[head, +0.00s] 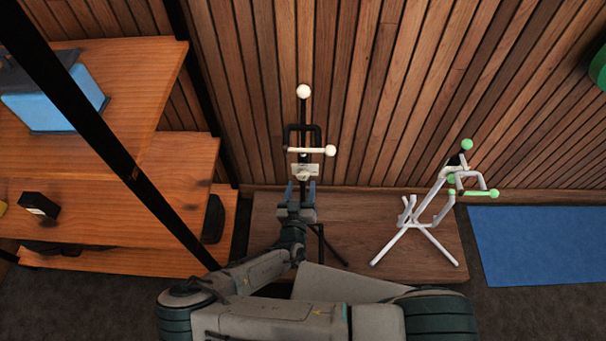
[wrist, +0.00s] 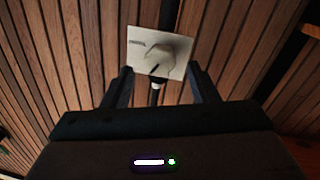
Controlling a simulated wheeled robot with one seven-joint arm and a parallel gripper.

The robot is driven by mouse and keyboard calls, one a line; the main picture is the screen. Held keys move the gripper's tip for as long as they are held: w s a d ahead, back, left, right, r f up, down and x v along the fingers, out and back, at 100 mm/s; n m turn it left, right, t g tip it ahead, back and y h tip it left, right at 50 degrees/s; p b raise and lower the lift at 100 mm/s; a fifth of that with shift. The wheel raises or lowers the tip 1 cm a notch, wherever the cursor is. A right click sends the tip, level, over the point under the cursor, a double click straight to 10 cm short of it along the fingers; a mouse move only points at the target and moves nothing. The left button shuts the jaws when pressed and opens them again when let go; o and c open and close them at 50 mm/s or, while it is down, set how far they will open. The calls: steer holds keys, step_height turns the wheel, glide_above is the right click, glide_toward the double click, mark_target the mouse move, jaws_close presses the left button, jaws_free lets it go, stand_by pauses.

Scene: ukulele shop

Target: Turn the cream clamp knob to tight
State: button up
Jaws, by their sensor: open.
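The cream clamp knob (wrist: 160,54) sits on a cream square plate (wrist: 175,34) on a dark upright pole in the wrist view. The knob has a dark mark at its lower edge, and small unreadable lettering is on the plate's left. In the head view the plate (head: 312,169) is on a black stand with cream balls (head: 303,91). My gripper (head: 301,188) is open just in front of the plate. In the wrist view its two fingers (wrist: 158,80) are spread on either side below the knob, with nothing between them but the pole behind.
A white stand with green balls (head: 440,205) stands to the right on the same low wooden platform (head: 375,210). Wooden shelves (head: 150,80) with a blue box (head: 45,108) are on the left. A slatted wall (head: 400,80) is close behind the stands. A blue mat (head: 530,245) lies at right.

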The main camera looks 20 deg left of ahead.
mark_target(303, 178)
steer(key=w, duration=0.5)
steer(key=shift+a, duration=0.3)
steer(key=c, duration=0.9)
